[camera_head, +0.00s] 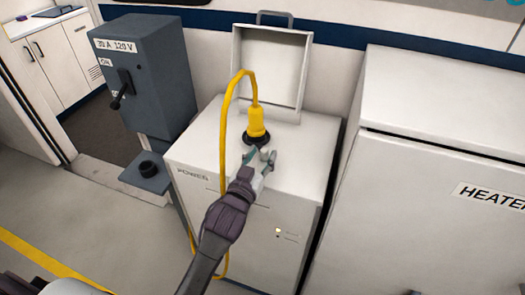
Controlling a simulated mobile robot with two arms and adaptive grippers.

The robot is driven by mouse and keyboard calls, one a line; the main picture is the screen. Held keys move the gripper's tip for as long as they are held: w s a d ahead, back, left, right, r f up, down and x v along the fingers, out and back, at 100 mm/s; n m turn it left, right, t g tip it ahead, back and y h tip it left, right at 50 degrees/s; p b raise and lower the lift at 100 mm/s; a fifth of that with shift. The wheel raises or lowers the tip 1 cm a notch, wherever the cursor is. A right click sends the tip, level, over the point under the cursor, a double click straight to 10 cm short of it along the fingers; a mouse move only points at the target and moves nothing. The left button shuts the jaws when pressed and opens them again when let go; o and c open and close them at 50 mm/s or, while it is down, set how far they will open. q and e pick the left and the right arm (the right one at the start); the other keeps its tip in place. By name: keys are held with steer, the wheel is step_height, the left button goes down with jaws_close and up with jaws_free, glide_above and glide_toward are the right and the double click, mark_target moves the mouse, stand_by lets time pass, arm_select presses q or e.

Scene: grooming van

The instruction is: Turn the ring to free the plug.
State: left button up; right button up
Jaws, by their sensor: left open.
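A yellow plug (257,123) stands upright in a dark ring (256,137) on top of the white power cabinet (200,152). A yellow cable (230,105) arcs up from the plug and hangs down the cabinet's front. My left gripper (262,154) is open at the near side of the ring, just below the plug in the picture. It hides part of the ring's near side, and I cannot tell whether a finger touches it. My right gripper is not in view.
The cabinet's lid (270,70) is raised behind the plug. A grey switch box (145,75) with a lever stands to the left, with a small shelf (148,172) below it. A white heater cabinet (425,160) stands to the right. Open floor (110,225) lies at the left front.

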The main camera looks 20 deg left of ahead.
arm_select(q)
steer(key=shift+w, duration=0.5)
jaws_close()
